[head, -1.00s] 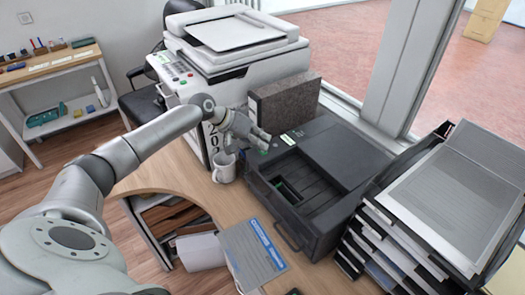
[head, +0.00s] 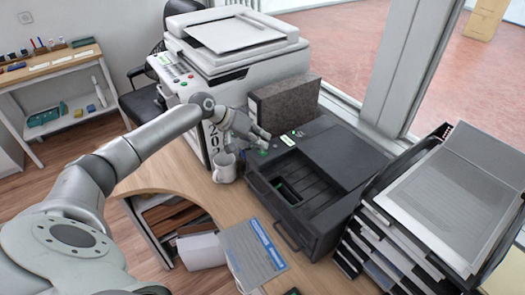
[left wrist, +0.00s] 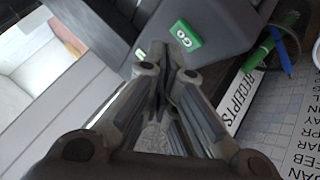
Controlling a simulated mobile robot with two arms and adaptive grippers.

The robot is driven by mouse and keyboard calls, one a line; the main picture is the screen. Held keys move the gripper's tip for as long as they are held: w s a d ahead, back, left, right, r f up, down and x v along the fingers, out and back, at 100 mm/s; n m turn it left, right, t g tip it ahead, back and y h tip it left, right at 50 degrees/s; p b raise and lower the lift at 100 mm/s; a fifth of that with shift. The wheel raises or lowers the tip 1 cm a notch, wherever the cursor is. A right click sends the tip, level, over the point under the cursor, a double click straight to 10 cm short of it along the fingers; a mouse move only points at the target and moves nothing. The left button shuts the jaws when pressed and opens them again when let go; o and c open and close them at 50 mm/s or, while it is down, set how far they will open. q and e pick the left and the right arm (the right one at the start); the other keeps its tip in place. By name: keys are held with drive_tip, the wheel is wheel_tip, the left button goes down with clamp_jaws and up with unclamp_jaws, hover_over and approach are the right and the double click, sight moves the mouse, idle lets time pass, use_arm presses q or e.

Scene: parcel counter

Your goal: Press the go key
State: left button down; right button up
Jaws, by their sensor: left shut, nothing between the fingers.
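The go key (left wrist: 186,35) is a green key with white letters on a dark grey machine (head: 340,160). In the left wrist view it lies just beyond my fingertips, with a visible gap in the picture. My left gripper (head: 262,138) is shut and empty at the near left part of the machine's top; its fingers also show in the left wrist view (left wrist: 168,68). Small green and pale patches show near the fingers in the head view, but I cannot tell which is the key. Contact with the key cannot be seen. My right gripper is out of view.
A white mug (head: 224,167) stands on the desk close to my left gripper. A grey box file (head: 284,100) and a white printer (head: 240,55) stand behind. A stacked paper tray (head: 440,210) is at the right. A pen cup (left wrist: 283,45) shows in the left wrist view.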

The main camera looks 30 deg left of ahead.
use_arm(q)
drive_tip(key=shift+r, duration=0.1)
wheel_tip(320, 180, up, 6)
drive_tip(key=p, duration=0.5)
drive_tip(key=shift+f, duration=0.2)
idle(0.5)
